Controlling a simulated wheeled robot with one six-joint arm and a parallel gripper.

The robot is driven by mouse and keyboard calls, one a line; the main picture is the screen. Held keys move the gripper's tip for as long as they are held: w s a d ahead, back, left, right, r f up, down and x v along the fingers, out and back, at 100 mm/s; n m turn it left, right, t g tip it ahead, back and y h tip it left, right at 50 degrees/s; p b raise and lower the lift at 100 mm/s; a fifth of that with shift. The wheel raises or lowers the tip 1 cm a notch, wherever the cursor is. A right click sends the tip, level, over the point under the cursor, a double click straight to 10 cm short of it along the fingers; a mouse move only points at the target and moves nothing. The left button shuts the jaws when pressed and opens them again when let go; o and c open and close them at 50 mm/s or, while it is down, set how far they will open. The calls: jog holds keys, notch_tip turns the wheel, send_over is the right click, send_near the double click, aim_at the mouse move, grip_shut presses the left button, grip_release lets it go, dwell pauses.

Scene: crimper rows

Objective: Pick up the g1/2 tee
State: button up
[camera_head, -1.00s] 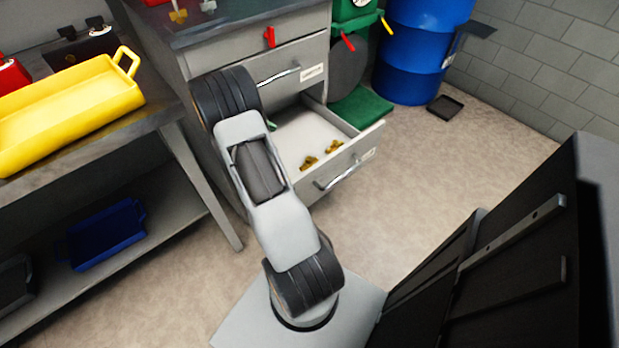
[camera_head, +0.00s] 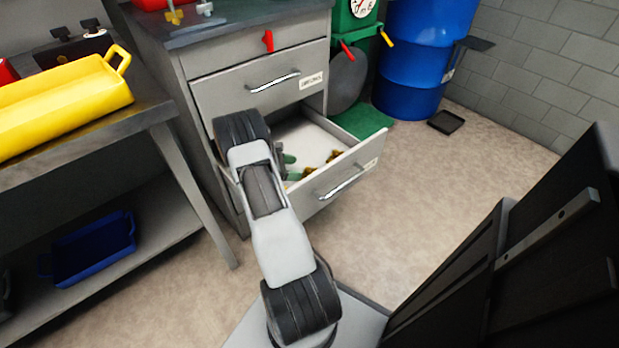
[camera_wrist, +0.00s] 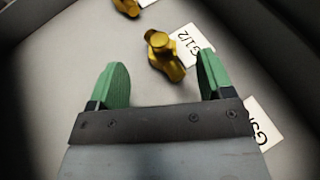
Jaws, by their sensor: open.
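A brass tee (camera_wrist: 165,55) lies on the drawer floor beside a white label reading G1/2 (camera_wrist: 191,42) in the wrist view. My gripper (camera_wrist: 160,78) is open, with green fingertips apart. The tee lies just ahead of the gap between the fingers, a little toward the right finger, and nothing is held. In the head view, the brass pieces (camera_head: 334,157) in the open drawer (camera_head: 349,172) are small, and my gripper (camera_head: 290,168) is partly hidden by my arm. I cannot tell there which piece is the G1/2 tee.
A second brass fitting (camera_wrist: 128,6) lies beyond the tee at the top edge. Another label (camera_wrist: 263,122), partly covered, lies by the right finger. The drawer walls surround the gripper, and the closed drawer (camera_head: 262,81) is above.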

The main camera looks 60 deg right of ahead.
aim_at(305, 170)
jog(key=shift+f+b+x, duration=0.1)
jog(key=shift+b+x, duration=0.4)
jog(key=shift+x, duration=0.85)
jog(key=shift+f+b+x, duration=0.15)
jog(key=shift+b+x, duration=0.35)
jog(key=shift+x, duration=0.85)
jog(key=shift+w+a, duration=0.1)
jog(key=shift+a, duration=0.05)
jog(key=c, duration=1.1)
jog(key=shift+r, duration=0.1)
